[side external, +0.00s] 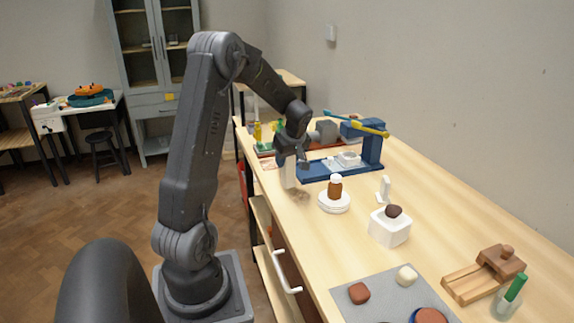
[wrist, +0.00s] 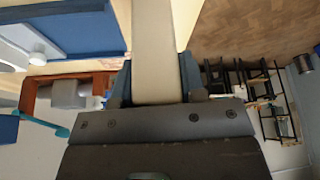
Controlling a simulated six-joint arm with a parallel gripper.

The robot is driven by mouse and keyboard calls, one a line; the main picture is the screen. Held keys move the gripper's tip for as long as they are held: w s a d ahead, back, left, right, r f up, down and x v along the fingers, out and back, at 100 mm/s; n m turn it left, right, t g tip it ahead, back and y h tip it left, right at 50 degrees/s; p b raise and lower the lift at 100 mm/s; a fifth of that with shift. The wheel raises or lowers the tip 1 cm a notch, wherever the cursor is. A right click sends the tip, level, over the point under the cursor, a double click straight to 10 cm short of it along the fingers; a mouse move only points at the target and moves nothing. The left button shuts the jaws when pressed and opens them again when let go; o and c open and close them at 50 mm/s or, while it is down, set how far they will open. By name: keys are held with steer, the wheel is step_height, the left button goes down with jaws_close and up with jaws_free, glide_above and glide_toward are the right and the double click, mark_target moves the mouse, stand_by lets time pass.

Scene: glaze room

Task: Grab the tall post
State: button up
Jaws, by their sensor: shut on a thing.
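The tall post (side external: 289,174) is a pale, off-white upright bar near the left edge of the wooden table in the side external view. My gripper (side external: 291,155) is over it from above, shut on its upper part. In the wrist view the post (wrist: 155,45) runs up the picture as a cream bar between the two blue-grey fingers of my gripper (wrist: 156,82).
A blue stand (side external: 371,150) with a yellow bar is close on the right. Beyond are a white block (side external: 390,230) with a dark lump, a grey mat (side external: 385,300) and a wooden tool (side external: 483,275).

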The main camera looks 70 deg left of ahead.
steer(key=r, duration=0.1)
steer(key=s+r, duration=0.1)
steer(key=r, duration=0.1)
steer(key=shift+s+a, duration=0.15)
steer(key=s+a+r, duration=0.2)
steer(key=s+r, duration=0.4)
steer(key=s, duration=0.4)
steer(key=shift+r, duration=0.1)
